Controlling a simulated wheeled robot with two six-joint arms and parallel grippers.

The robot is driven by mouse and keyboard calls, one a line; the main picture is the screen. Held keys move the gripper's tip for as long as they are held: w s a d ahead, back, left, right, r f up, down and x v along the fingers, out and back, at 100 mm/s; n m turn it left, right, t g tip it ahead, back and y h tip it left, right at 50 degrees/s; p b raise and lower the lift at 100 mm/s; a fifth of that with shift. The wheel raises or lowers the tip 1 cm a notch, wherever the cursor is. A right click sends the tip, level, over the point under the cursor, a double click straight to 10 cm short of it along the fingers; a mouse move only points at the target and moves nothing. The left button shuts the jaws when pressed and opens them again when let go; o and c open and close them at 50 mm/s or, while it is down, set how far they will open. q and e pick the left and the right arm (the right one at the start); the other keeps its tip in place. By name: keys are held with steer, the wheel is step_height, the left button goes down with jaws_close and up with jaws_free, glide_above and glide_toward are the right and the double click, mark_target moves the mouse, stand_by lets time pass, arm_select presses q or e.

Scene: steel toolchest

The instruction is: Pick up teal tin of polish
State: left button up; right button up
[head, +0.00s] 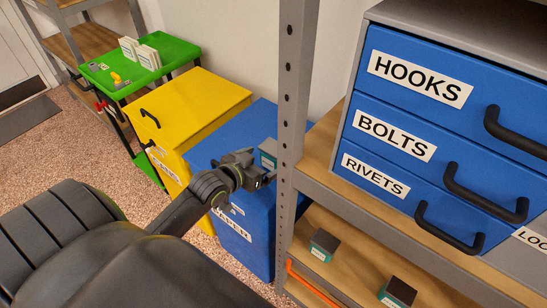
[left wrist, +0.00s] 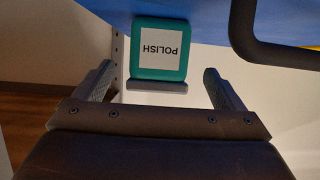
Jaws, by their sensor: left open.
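The teal tin of polish (left wrist: 158,68) shows in the left wrist view with its white POLISH label upside down. It stands by the top of the blue cabinet, and in the head view it is a small box (head: 268,153) just beyond my left gripper (head: 262,176). In the left wrist view my left gripper (left wrist: 158,80) is open, with a finger to each side of the tin and clear gaps between. I cannot tell how far the fingertips reach along it. My right gripper is not in view.
A grey shelf post (head: 293,110) stands close right of the tin. Two dark-topped teal boxes (head: 323,245) (head: 398,292) sit on the lower shelf. The blue cabinet (head: 245,215), yellow cabinet (head: 195,100) and green cart (head: 180,50) line the wall. Labelled blue drawers (head: 400,130) are at right.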

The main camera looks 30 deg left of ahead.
mark_target(267, 158)
arm_select(q)
steer(key=shift+x, duration=2.7)
steer(key=shift+r, duration=0.2)
steer(key=c, duration=1.1)
